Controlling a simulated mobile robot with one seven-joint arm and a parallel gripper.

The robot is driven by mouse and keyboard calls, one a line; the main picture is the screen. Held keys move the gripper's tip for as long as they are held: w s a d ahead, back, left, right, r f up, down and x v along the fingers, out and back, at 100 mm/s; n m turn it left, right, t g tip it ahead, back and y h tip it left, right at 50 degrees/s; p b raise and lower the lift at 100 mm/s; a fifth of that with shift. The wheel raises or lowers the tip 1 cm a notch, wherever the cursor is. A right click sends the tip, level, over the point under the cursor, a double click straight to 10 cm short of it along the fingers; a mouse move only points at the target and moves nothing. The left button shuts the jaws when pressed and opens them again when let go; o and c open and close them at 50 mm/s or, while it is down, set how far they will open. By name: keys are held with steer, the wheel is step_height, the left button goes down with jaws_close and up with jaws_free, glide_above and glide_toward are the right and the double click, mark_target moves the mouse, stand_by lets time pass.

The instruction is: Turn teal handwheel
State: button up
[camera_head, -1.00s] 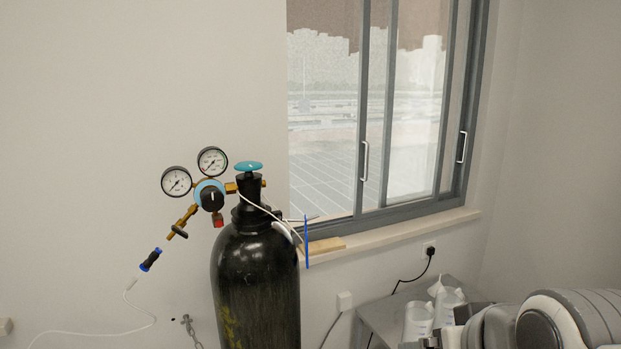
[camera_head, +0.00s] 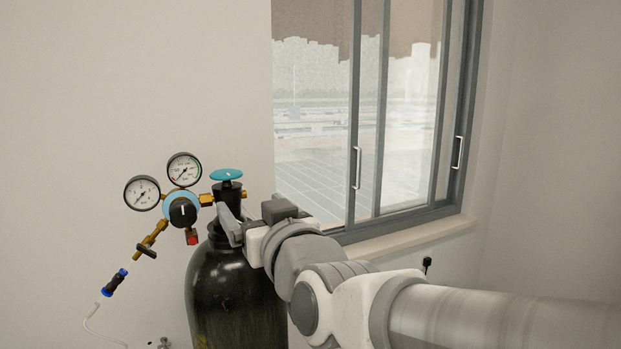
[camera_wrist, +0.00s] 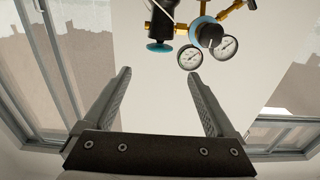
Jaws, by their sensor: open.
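The teal handwheel (camera_head: 226,175) sits on top of the black gas cylinder (camera_head: 235,290) in the head view. In the wrist view the handwheel (camera_wrist: 159,47) appears upside down, beyond and between the fingertips. My gripper (camera_head: 232,222) is beside the cylinder's neck in the head view, below the handwheel and to its right. In the wrist view my gripper (camera_wrist: 160,78) has its two fingers wide apart with nothing between them. The fingers look apart from the handwheel.
A regulator with two gauges (camera_head: 184,170) and a black knob (camera_head: 183,211) stands left of the handwheel. A hose with a blue-ended connector (camera_head: 115,282) hangs lower left. The window (camera_head: 370,120) and its sill (camera_head: 420,239) are behind my arm. The wall above the handwheel is clear.

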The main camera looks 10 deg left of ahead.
mark_target(229, 179)
steer(key=p+x, duration=0.2)
steer(key=x, duration=1.4)
steer(key=shift+w+a, duration=0.25)
steer(key=c, duration=1.1)
steer(key=shift+o, duration=0.2)
